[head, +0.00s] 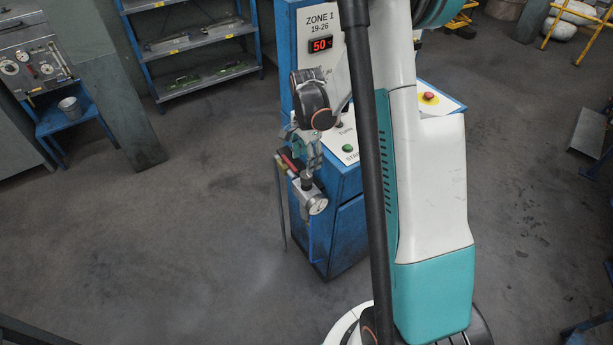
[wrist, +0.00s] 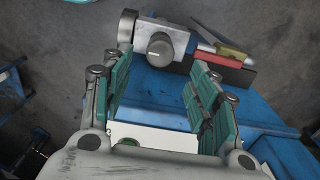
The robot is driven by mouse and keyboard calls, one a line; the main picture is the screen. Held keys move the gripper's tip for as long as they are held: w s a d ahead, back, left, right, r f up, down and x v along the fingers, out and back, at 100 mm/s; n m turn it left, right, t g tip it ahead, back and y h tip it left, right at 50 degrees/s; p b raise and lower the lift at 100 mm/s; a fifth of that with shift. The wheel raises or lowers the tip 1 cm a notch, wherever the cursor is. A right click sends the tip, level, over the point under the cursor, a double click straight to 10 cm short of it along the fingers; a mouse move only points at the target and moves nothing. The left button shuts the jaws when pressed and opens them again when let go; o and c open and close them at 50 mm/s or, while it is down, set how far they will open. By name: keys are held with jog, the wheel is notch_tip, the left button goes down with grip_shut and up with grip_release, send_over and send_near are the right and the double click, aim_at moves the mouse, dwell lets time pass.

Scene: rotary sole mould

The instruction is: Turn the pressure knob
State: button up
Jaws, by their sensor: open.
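The pressure knob (wrist: 158,52) is a dark grey round knob on a light metal regulator body (wrist: 180,38) in the wrist view. In the head view the knob (head: 306,181) sits above the regulator's white-faced round gauge (head: 317,205), at the front left of the blue control cabinet. My gripper (wrist: 160,75) is open and empty, with green-padded fingers to the left and right. The knob appears between and slightly beyond the fingertips; I cannot tell the remaining distance. In the head view my gripper (head: 307,150) is just above the knob, partly hidden by my arm.
Red and yellow handles (wrist: 232,55) stick out beside the regulator. The blue cabinet (head: 340,235) carries a white panel with a green button (head: 348,148) and a red button (head: 428,96). A shelf rack (head: 195,50) stands behind.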

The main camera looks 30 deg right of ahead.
aim_at(307, 175)
notch_tip(307, 175, down, 8)
jog(key=shift+f+b, duration=0.2)
jog(key=shift+b, duration=0.55)
jog(key=c, duration=1.1)
